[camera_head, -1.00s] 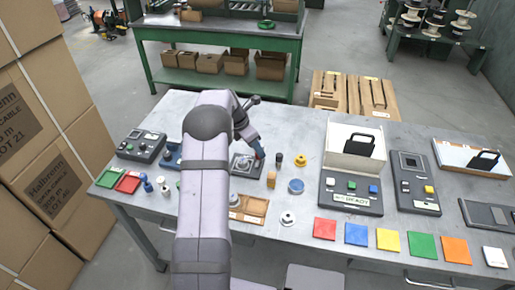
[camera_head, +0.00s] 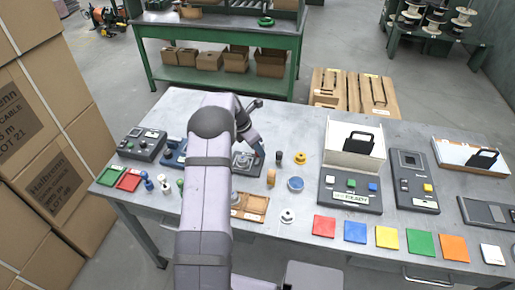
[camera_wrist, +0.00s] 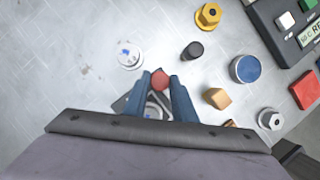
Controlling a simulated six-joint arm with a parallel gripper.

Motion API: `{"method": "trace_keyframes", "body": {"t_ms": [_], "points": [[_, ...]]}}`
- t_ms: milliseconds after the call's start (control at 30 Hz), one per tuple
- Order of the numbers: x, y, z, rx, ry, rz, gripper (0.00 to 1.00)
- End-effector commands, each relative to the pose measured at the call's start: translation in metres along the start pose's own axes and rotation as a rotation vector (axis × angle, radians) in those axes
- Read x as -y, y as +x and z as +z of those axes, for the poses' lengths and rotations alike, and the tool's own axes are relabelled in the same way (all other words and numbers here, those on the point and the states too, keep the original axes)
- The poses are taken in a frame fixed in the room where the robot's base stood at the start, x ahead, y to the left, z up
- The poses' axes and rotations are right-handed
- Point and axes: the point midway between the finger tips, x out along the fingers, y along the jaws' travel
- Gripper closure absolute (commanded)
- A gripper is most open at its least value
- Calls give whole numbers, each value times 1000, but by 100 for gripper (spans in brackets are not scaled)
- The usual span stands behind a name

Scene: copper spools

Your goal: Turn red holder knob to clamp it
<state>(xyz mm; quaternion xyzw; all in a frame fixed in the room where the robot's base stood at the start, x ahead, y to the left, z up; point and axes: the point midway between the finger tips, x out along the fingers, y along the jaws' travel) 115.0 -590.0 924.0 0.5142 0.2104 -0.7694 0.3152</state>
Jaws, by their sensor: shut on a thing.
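The red knob (camera_wrist: 160,80) shows between the fingertips in the wrist view. My gripper (camera_wrist: 160,84) has its two blue fingers on either side of the knob and is shut on it. The grey holder (camera_wrist: 150,107) lies below the knob, partly hidden by the fingers and the gripper body. In the head view the holder (camera_head: 244,162) sits on the metal table, and my gripper (camera_head: 257,149) reaches down at its upper right side. The knob is too small and covered there to make out its angle.
A black cylinder (camera_wrist: 194,50), a wooden block (camera_wrist: 217,98), a yellow nut-shaped piece (camera_wrist: 208,15) and a blue round tin (camera_wrist: 246,68) stand right of the gripper. A white disc (camera_wrist: 129,53) lies to its left. Several coloured squares, including a red one (camera_head: 324,226), line the front edge.

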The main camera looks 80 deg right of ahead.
Motion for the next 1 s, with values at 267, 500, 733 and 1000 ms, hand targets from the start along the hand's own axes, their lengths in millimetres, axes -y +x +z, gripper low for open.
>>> {"method": "trace_keyframes", "body": {"t_ms": [267,500,733,1000], "points": [[-1,0,0,0,88,-37,98],[-3,1,0,0,249,-103,98],[-4,1,0,0,392,-163,98],[-4,1,1,0,493,-205,98]]}}
